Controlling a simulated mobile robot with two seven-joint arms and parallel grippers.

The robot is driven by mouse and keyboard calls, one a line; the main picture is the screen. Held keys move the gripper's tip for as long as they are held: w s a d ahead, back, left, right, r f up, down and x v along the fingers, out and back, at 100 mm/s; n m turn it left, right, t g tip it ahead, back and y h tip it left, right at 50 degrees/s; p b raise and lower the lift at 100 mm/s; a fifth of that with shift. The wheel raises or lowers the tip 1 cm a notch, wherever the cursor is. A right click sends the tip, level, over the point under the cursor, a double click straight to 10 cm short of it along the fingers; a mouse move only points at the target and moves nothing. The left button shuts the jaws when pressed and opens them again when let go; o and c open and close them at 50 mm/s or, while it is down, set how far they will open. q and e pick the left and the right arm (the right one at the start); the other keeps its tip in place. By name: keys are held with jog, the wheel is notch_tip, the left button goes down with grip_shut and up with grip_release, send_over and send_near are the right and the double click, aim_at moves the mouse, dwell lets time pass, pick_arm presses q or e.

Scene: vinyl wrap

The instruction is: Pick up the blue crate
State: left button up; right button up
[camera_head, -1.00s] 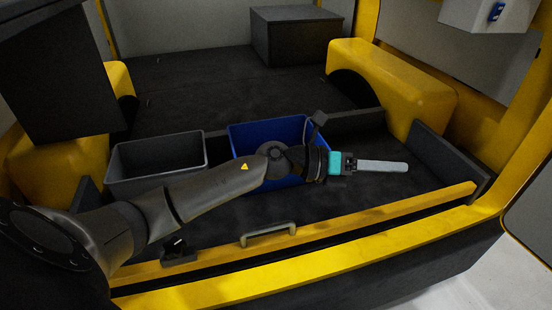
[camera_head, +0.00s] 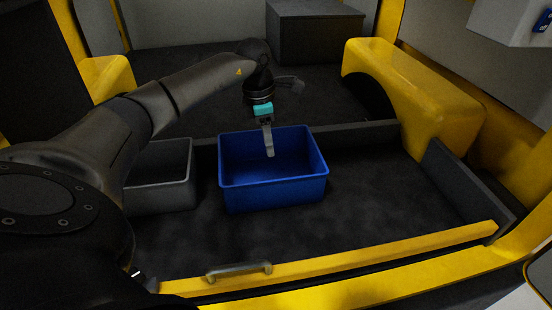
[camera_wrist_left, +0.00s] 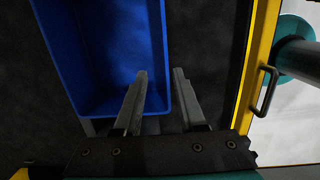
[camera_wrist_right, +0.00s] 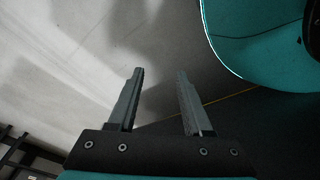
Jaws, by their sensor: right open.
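The blue crate (camera_head: 275,190) stands upright and empty on the dark van floor; it also shows in the left wrist view (camera_wrist_left: 105,45). My left gripper (camera_head: 268,152) points down over the crate. In the left wrist view its fingers (camera_wrist_left: 159,72) are apart with nothing held, and the crate's near long wall appears between them. The fingers seem to be above the rim; the exact height is unclear. My right gripper (camera_wrist_right: 160,74) is open and empty in the right wrist view, away from the crate.
A grey bin (camera_head: 160,190) stands left of the crate, partly behind my left arm. A yellow sill (camera_head: 340,262) with a handle (camera_head: 238,269) runs along the front. A yellow wheel arch (camera_head: 420,90) is at right. Floor right of the crate is clear.

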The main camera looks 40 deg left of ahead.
pick_arm(q)
jog(key=shift+w+d+f+b, duration=0.1)
jog(key=shift+d+f+b, duration=0.2)
jog(key=shift+f+b, duration=1.2)
jog(key=shift+w+d+f+b, duration=0.15)
jog(key=shift+d+f, duration=0.15)
jog(key=shift+f, duration=2.45)
jog(key=shift+w+d+f+b, duration=0.1)
jog(key=shift+d+f+b, duration=0.2)
jog(key=shift+f+b, duration=1.2)
notch_tip(320, 180, down, 3)
jog(key=shift+r+p, duration=0.1)
jog(key=shift+p, duration=0.25)
pick_arm(e)
jog(key=w+a+r, duration=0.1)
jog(key=w+r, duration=0.1)
jog(key=r, duration=0.3)
jog(key=w+a+r+t, duration=0.1)
jog(key=w+a+r, duration=0.1)
jog(key=r, duration=0.3)
jog(key=shift+w+r, duration=0.4)
jog(key=shift+w, duration=0.3)
pick_arm(q)
grip_shut()
